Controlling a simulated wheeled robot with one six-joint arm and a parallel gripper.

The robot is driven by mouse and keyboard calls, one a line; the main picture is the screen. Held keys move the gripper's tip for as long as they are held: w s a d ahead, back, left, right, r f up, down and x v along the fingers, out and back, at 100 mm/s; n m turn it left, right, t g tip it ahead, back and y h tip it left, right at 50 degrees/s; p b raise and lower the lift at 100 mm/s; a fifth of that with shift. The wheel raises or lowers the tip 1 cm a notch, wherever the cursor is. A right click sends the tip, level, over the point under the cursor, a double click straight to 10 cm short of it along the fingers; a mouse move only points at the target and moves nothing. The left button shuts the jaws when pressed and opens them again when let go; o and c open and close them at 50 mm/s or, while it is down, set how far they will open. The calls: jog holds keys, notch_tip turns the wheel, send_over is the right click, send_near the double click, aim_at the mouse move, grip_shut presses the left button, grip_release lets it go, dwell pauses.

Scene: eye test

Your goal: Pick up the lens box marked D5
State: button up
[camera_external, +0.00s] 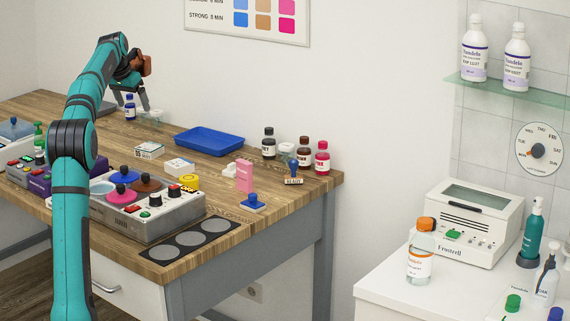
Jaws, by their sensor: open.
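I cannot make out a D5 mark on anything. Two small white boxes lie on the wooden table: one box with dark print (149,150) and another white box (179,167) to its right and nearer the camera. Their print is too small to read, so I cannot tell if either is the lens box. My gripper (132,101) is above the back left part of the table, with its fingers apart and pointing down. The white boxes are apart from my gripper.
A blue tray (209,141) lies behind the boxes. Several bottles, including a pink-red one (322,158), stand at the table's back right. A grey device with coloured discs (145,222), a yellow round thing (190,182) and a pink box (244,175) are nearby.

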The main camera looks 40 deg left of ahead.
send_over(149, 146)
jog(key=s, duration=0.2)
notch_tip(149, 146, down, 11)
jog(key=shift+r, duration=0.15)
jog(key=shift+s+x, duration=0.15)
jog(key=shift+x, duration=1.2)
jog(key=shift+s+x, duration=0.1)
jog(key=shift+x, duration=1.3)
jog(key=shift+d, duration=0.2)
jog(key=c, duration=1.1)
